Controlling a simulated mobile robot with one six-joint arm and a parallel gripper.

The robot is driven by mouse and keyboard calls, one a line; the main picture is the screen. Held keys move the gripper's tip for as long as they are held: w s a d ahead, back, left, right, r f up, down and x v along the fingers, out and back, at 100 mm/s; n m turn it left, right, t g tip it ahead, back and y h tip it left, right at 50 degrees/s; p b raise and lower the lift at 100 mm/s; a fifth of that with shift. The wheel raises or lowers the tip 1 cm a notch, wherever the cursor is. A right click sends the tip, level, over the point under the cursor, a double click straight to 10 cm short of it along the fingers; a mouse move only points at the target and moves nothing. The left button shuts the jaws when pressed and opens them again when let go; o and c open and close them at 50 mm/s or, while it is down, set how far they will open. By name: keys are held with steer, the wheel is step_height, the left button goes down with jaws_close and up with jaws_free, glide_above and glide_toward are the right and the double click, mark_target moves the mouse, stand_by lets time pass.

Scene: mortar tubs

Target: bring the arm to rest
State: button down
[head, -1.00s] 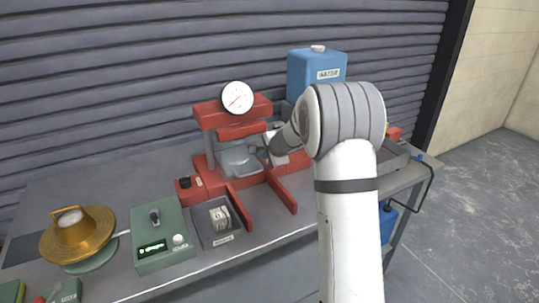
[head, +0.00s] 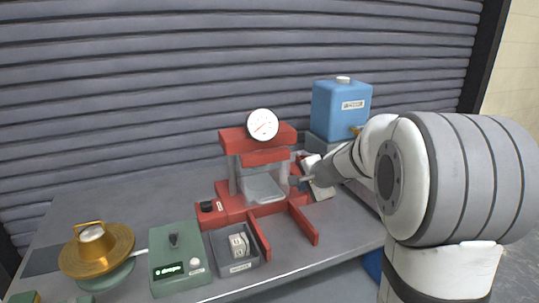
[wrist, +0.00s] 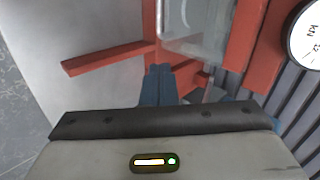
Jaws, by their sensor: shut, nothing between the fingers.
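My gripper (wrist: 157,84) shows in the wrist view with its blue fingers together and nothing between them. In the head view my arm reaches in from the right, and my gripper (head: 298,184) is at the right side of the red press (head: 258,142). The press has a round white dial (head: 262,124) on top and a clear guard around its middle. In the wrist view a red leg of the press (wrist: 108,61) lies beyond the fingers. I cannot tell whether the fingers touch the press.
A blue water container (head: 340,108) stands behind my arm. Left of the press are a grey tray (head: 237,266) with pale blocks, a green control box (head: 180,278) and a brass-coloured round device (head: 97,252). The bench's back left is clear. A shuttered wall stands behind.

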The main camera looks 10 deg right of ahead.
steer(key=s+a+n+g, duration=0.1)
steer(key=s+a+n, duration=0.25)
steer(key=s, duration=0.35)
steer(key=s+a+n+g, duration=0.2)
steer(key=s+a+n, duration=0.15)
steer(key=s, duration=0.45)
steer(key=s+d+f+n+g+h, duration=0.1)
steer(key=s+n, duration=0.2)
steer(key=s, duration=0.5)
steer(key=s+d+f+n+g+h, duration=0.1)
steer(key=s+n, duration=0.3)
steer(key=s, duration=0.4)
steer(key=shift+s+f+g+h, duration=0.3)
steer(key=shift+s+f+g, duration=0.1)
steer(key=shift+f+g, duration=0.1)
steer(key=shift+d, duration=0.1)
